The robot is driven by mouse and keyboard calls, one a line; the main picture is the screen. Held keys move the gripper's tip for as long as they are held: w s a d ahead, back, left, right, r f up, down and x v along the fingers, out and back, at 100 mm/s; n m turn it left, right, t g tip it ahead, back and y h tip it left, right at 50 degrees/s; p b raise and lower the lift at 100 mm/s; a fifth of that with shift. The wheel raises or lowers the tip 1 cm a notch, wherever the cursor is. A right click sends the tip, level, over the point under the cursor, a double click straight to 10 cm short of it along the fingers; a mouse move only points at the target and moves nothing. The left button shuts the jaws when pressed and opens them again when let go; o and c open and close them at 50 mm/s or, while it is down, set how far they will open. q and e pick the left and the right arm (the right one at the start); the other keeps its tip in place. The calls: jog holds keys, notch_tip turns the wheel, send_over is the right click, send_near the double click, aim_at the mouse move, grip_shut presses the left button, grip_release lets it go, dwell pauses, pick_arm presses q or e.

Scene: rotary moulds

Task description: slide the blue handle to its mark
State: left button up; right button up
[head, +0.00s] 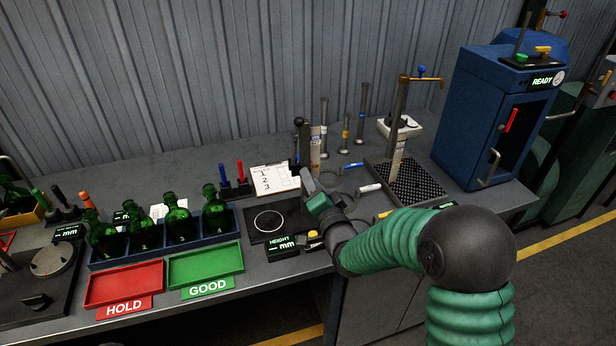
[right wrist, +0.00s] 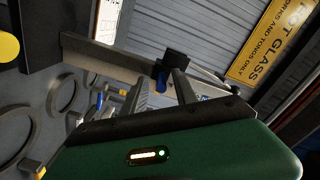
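In the right wrist view a small blue handle (right wrist: 162,78) hangs below a black block (right wrist: 175,63) on the gauge. It sits between the fingertips of my right gripper (right wrist: 161,84), with a finger on each side. The fingers are apart, and I see no clear contact with the handle. In the head view my right gripper (head: 306,182) is at the foot of the upright height gauge (head: 315,145), and the handle is hidden there. I cannot make out its mark in either view. My left gripper is not in view.
A black plate with a white ring (head: 268,222) and a HEIGHT display (head: 283,246) lie left of my right arm. Green bottles stand in a blue rack (head: 150,251). Red (head: 115,285) and green trays (head: 205,266) lie in front. A blue machine (head: 485,130) stands at right.

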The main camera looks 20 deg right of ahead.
jog(key=shift+s+r, duration=0.1)
jog(key=shift+s, duration=0.05)
jog(key=shift+c, duration=1.3)
jog(key=shift+a, duration=0.15)
grip_shut()
jog(key=shift+f, duration=0.25)
